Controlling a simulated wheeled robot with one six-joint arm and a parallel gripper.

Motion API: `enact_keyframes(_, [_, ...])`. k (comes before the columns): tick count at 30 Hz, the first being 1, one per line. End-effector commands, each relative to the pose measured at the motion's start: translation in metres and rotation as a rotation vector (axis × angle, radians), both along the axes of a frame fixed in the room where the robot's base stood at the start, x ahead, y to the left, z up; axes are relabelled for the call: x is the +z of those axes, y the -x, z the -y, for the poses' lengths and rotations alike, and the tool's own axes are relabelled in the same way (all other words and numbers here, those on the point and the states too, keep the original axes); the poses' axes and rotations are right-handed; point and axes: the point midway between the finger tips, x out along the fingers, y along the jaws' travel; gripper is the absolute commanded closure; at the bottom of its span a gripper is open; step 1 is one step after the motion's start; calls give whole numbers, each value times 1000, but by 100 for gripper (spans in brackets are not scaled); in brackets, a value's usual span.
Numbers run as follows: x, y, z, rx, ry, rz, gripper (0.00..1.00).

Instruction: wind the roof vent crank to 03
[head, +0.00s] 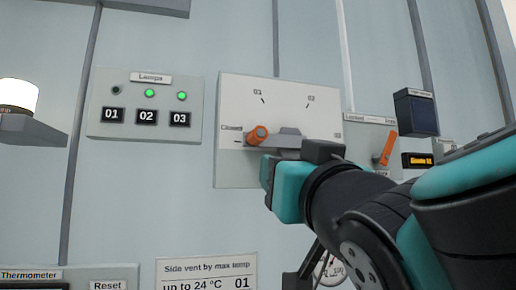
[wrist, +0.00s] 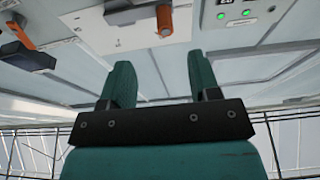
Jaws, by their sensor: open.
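The roof vent crank is a grey arm (head: 285,142) with an orange knob (head: 257,134) on a pale dial plate (head: 235,90). Marks read Closed at left, 01 and 02 above; the right mark, seemingly 03, is small. The knob points left, by Closed. My gripper (head: 283,172) is just below and in front of the crank, hiding part of the plate. In the wrist view the knob (wrist: 164,20) shows beyond the open, empty fingers (wrist: 160,68), lined up between them but apart from them.
The lamp panel (head: 145,138) at left has the lamps over 02 and 03 lit green, 01 dark. An orange lever (head: 386,148) and a dark box (head: 415,113) are right of the dial. A side vent notice (head: 206,271) is below.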

Motion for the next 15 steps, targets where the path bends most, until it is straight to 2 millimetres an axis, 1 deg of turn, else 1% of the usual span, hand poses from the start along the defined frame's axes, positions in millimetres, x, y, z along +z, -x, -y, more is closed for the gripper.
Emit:
enact_keyframes(1, [9, 5, -2, 4, -11, 34, 44])
enact_keyframes(2, [13, 7, -2, 2, -15, 51, 44])
enact_keyframes(5, [23, 4, -4, -1, -21, 73, 44])
enact_keyframes(8, [31, -9, -6, -6, -20, 72, 44])
enact_keyframes(15, [53, -56, -18, -7, -17, 70, 44])
